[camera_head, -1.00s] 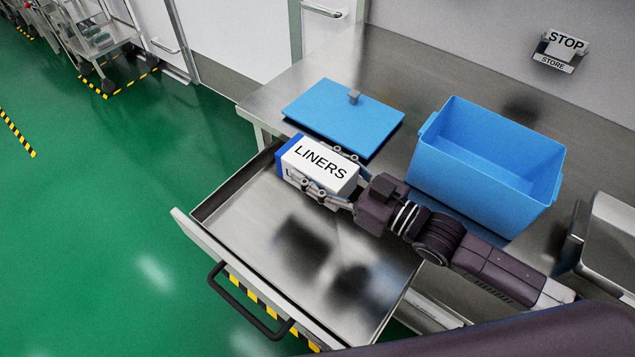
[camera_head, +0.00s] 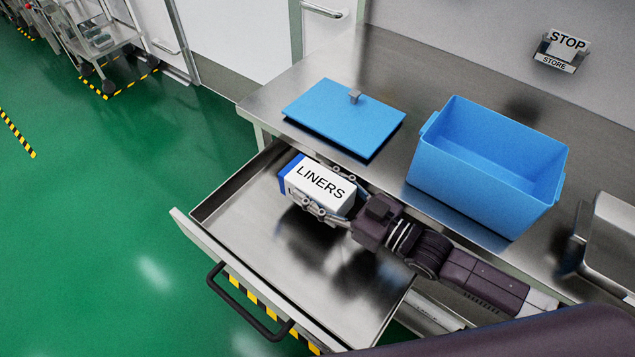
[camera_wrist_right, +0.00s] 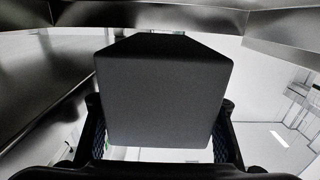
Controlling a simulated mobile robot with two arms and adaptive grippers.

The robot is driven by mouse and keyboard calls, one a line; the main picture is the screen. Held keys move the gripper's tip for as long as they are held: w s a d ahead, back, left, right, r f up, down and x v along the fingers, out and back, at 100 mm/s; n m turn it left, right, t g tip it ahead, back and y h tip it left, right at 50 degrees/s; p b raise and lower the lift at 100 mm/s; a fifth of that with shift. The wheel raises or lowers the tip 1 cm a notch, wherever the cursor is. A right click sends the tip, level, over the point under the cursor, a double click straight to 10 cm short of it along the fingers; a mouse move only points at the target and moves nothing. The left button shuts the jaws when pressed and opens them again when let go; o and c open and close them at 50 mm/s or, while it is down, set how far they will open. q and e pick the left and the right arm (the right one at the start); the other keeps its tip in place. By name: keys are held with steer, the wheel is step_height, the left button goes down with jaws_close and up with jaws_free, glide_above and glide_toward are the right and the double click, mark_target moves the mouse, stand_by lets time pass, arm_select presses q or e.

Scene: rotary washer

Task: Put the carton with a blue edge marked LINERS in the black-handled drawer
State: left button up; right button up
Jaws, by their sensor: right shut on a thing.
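The white carton (camera_head: 319,187) marked LINERS, with a blue edge on its left end, is in my right gripper (camera_head: 328,196). The gripper is shut on its sides. In the head view the carton is over the back part of the open drawer (camera_head: 240,237), inside its outline. I cannot tell whether it touches the drawer floor. The drawer has a black handle (camera_head: 250,310) on its front. In the right wrist view the carton's dark near face (camera_wrist_right: 163,95) fills the middle between the fingers. My left gripper is not in view.
A blue open bin (camera_head: 478,190) and a flat blue lid (camera_head: 343,112) with a small knob lie on the steel counter (camera_head: 395,70). A STOP STORE sign (camera_head: 560,50) is at the back right. Green floor (camera_head: 100,220) is clear left of the drawer.

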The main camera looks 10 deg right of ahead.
mark_target(347, 202)
steer(key=shift+f, duration=0.2)
steer(key=o, duration=1.1)
steer(key=shift+r, duration=0.15)
steer(key=shift+r+p, duration=0.3)
steer(key=shift+r, duration=0.15)
steer(key=b+v, duration=0.1)
steer(key=v, duration=0.5)
steer(key=shift+f, duration=0.1)
steer(key=shift+s+d, duration=0.55)
